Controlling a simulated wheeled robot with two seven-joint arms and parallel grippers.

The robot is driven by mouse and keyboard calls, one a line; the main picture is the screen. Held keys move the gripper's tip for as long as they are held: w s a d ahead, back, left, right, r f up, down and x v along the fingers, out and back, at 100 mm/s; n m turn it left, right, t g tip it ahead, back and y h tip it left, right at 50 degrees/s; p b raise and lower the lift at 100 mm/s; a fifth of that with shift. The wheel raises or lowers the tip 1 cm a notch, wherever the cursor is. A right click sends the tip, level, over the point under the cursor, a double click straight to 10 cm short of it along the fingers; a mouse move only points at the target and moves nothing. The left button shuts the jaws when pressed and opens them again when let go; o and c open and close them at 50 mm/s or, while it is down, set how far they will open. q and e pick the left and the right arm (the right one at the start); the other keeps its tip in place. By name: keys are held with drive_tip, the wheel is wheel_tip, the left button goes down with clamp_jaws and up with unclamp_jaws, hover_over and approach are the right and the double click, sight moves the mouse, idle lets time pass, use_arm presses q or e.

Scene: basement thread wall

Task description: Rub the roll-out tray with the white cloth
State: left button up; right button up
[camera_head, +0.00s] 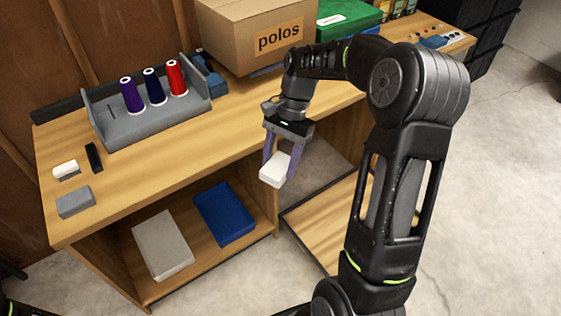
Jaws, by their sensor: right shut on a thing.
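My right gripper (281,160) points down with its two purple fingers shut on the white cloth (274,176), which looks like a small folded white block. The roll-out tray (310,222) is a flat wooden board with a dark edge, low down and right of the bench's open shelf. In the picture the cloth sits above and left of the tray, apart from it and near the bench's front edge. My right arm hides the tray's right part. My left gripper is out of view.
The wooden bench (150,180) carries a grey rack (150,120) with purple, navy and red thread cones, a cardboard box (250,35) labelled polos and a green box (345,16). A grey box (160,246) and blue box (224,213) lie on the lower shelf. Concrete floor is clear at right.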

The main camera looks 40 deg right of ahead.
drive_tip(key=shift+w+f+n, duration=0.2)
drive_tip(key=shift+f+n, duration=0.25)
drive_tip(key=shift+n, duration=0.25)
drive_tip(key=w+a+f+n+g+h, duration=0.2)
drive_tip(key=w+a+f+n+h, duration=0.2)
drive_tip(key=a+f+n, duration=0.8)
drive_tip(key=shift+w+a+f+g, duration=0.4)
drive_tip(key=shift+w+a+f, duration=0.1)
drive_tip(key=shift+a+f, duration=0.3)
